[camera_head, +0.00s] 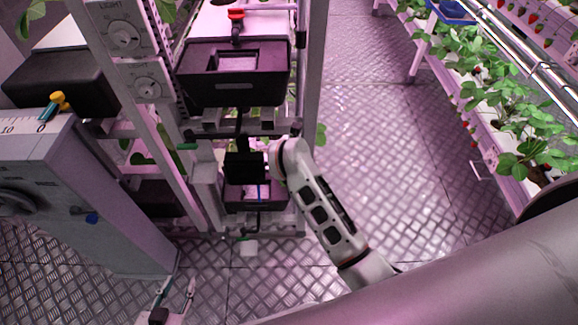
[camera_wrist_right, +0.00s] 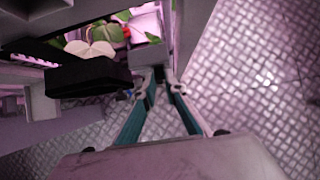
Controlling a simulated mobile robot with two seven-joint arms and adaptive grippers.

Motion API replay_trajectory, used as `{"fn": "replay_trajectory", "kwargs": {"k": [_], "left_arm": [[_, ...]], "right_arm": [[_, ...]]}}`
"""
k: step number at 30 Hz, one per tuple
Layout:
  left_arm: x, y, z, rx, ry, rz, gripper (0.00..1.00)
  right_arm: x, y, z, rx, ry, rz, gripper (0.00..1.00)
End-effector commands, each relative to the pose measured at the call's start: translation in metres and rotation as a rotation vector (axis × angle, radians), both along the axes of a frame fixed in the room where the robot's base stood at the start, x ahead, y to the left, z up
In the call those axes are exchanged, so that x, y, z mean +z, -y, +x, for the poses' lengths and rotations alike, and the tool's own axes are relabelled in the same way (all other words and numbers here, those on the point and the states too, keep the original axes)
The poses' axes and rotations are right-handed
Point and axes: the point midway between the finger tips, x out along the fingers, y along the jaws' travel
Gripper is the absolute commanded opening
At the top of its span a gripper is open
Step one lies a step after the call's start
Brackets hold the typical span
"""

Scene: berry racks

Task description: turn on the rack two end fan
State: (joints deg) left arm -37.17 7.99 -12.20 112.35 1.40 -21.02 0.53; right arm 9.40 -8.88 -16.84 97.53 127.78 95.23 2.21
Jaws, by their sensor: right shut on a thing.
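Rack two (camera_head: 180,120) stands in the head view with grey plates on its left post. One plate carries a dial (camera_head: 122,35) marked LIGHT; a second dial (camera_head: 147,88) sits below it, its label too small to read. I cannot tell which part is the end fan. My right arm reaches in from the lower right to the rack's lower end. In the right wrist view, my right gripper (camera_wrist_right: 161,84) is shut on a small grey part at the rack, largely hidden between the fingertips. My left gripper (camera_head: 180,284) is open and empty low over the floor at bottom left.
Black boxes (camera_head: 235,90) sit on the rack. Another rack of strawberry plants (camera_head: 520,130) runs along the right. The metal floor between is clear.

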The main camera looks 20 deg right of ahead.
Motion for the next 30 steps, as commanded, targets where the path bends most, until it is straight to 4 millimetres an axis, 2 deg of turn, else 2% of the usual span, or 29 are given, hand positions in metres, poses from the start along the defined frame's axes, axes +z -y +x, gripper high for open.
{"fn": "replay_trajectory", "kwargs": {"k": [5, 6, 8, 20, 30], "left_arm": [[0.001, 0.0, 0.001, 0.0, 0.001, 0.001, 0.33], [0.001, 0.0, 0.001, 0.0, 0.001, 0.001, 0.33], [0.001, 0.0, 0.001, 0.0, 0.001, 0.001, 0.33], [0.0, -0.001, 0.0, 0.0, 0.001, 0.003, 0.33], [0.0, 0.0, 0.0, 0.0, 0.001, 0.002, 0.33]], "right_arm": [[-0.003, -0.001, -0.002, -0.001, -0.008, 0.003, 0.0], [-0.003, -0.001, -0.002, -0.001, -0.008, 0.003, 0.16], [-0.003, -0.001, -0.002, -0.001, -0.007, 0.002, 0.28], [0.002, -0.001, -0.002, 0.0, -0.001, 0.002, 0.28], [0.039, -0.008, -0.025, -0.001, 0.0, 0.003, 0.28]]}}
